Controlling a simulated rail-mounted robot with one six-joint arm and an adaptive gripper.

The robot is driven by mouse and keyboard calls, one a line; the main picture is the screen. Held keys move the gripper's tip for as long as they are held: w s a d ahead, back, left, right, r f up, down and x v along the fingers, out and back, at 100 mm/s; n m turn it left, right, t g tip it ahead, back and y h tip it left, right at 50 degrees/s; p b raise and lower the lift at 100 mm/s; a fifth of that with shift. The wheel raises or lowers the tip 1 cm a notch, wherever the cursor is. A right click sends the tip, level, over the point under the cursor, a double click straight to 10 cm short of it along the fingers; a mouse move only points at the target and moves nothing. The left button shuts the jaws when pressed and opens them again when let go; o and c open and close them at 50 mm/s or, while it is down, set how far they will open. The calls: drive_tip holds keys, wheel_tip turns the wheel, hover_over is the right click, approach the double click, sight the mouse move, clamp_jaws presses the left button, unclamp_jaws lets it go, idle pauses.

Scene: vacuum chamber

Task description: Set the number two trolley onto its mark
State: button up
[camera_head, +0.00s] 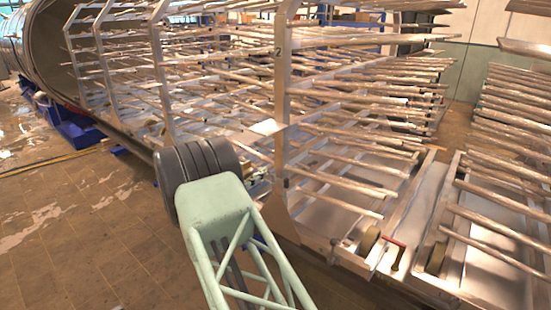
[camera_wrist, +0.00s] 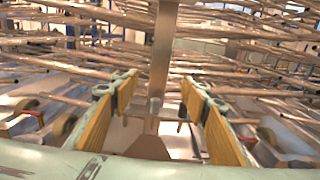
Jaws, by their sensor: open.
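The number two trolley is a metal rack with rows of long rods; its upright post (camera_head: 283,105) carries a "2" near the top in the head view. In the wrist view my gripper (camera_wrist: 157,82) is open, its yellow-padded fingers spread apart. A grey upright post (camera_wrist: 163,50) with a small fitting (camera_wrist: 155,106) shows between and beyond the fingers; no number is readable on it, and I cannot tell whether anything touches. In the head view the gripper is not visible; my green arm fills the lower middle. I cannot make out the trolley's mark.
The round chamber (camera_head: 55,45) opens at the left on blue supports (camera_head: 72,130). More rod racks (camera_head: 505,210) stand at the right. A red handle (camera_head: 388,241) and a wheel (camera_head: 370,239) sit low on the frame. The tiled floor (camera_head: 90,225) at left is clear.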

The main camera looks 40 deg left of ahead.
sight(278, 155)
drive_tip(key=shift+w, duration=0.2)
drive_tip(key=shift+w+a, duration=0.2)
drive_tip(key=shift+w, duration=6.5)
drive_tip(key=c, duration=1.2)
drive_tip(key=shift+o, duration=0.2)
drive_tip(key=shift+b, duration=0.3)
drive_tip(key=shift+w, duration=0.15)
